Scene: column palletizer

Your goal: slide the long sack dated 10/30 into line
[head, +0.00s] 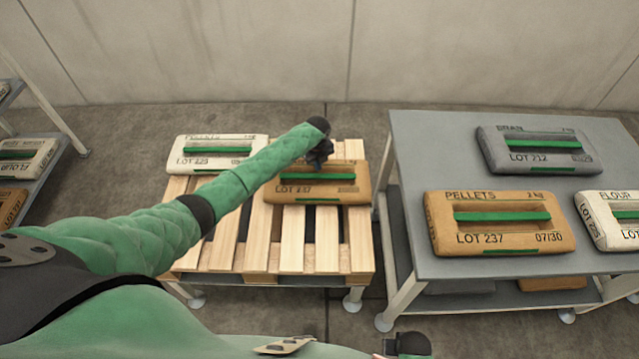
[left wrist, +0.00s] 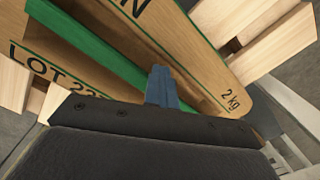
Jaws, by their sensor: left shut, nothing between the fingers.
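A brown sack (head: 350,192) with a green strap lies on the wooden pallet (head: 290,258), at its right side. Its lot number is partly legible and its date is too small to read. In the left wrist view the brown sack (left wrist: 200,60) shows "2 kg" and part of "LOT 22". My left gripper (head: 318,160) is shut and empty, pointing down at the sack's upper part; its blue fingertips (left wrist: 162,85) are over the sack's face beside the green strap. I cannot tell whether they touch it. My right gripper's fingers are out of view.
A white sack (head: 215,153), LOT 225, lies on the pallet left of the brown one, partly behind my arm. A grey table (head: 425,150) at right holds a grey sack (head: 540,150), a brown PELLETS sack (head: 502,222) dated 07/30 and a white FLOUR sack (head: 612,218). Shelves stand far left.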

